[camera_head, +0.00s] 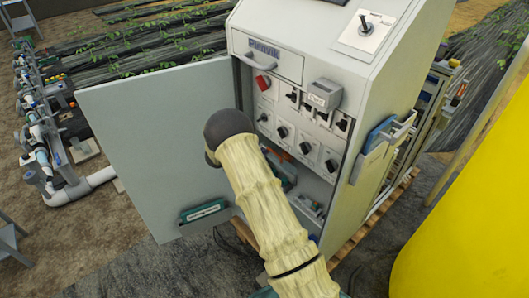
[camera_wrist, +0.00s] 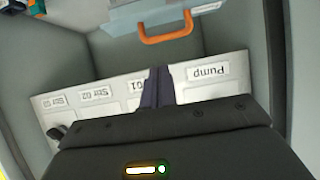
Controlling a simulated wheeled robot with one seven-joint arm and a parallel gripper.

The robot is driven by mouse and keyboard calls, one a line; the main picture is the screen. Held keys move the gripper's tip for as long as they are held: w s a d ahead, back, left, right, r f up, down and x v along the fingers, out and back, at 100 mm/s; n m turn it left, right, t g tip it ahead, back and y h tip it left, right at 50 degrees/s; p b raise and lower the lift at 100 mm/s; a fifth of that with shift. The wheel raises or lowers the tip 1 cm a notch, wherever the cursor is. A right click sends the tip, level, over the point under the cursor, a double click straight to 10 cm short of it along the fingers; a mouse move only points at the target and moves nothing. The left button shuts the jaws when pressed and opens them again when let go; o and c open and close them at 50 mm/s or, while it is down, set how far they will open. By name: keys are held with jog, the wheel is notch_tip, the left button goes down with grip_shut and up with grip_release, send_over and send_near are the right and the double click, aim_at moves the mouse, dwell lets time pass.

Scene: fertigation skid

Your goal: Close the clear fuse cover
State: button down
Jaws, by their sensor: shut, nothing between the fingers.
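A pale bluish, see-through-looking cover (camera_wrist: 165,18) with an orange handle (camera_wrist: 166,30) shows at the top of the wrist view; I take it for the fuse cover. Its upper part is cut off by the frame, and I cannot tell its exact angle. My gripper (camera_wrist: 158,72) is shut and empty, its dark fingertips pointing toward the handle with a visible gap in the picture. Behind the fingers is a white panel (camera_wrist: 118,92) with upside-down labels, one reading "Pump". In the head view my arm hides the gripper and most of the cover.
The grey cabinet (camera_head: 268,42) stands open, its door (camera_head: 150,140) swung out left. Its front has a red knob (camera_head: 263,83), several black switches and a grey labelled box (camera_head: 325,94). A yellow tank (camera_head: 470,225) stands at right. Pipes (camera_head: 80,185) lie far left.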

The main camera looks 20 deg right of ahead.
send_over(274, 162)
jog(key=f, duration=0.4)
jog(key=shift+w+d+b, duration=0.15)
jog(key=shift+d+b, duration=0.15)
jog(key=shift+b, duration=0.1)
jog(key=shift+f, duration=0.15)
jog(key=shift+a+h+b, duration=0.3)
jog(key=shift+b, duration=0.05)
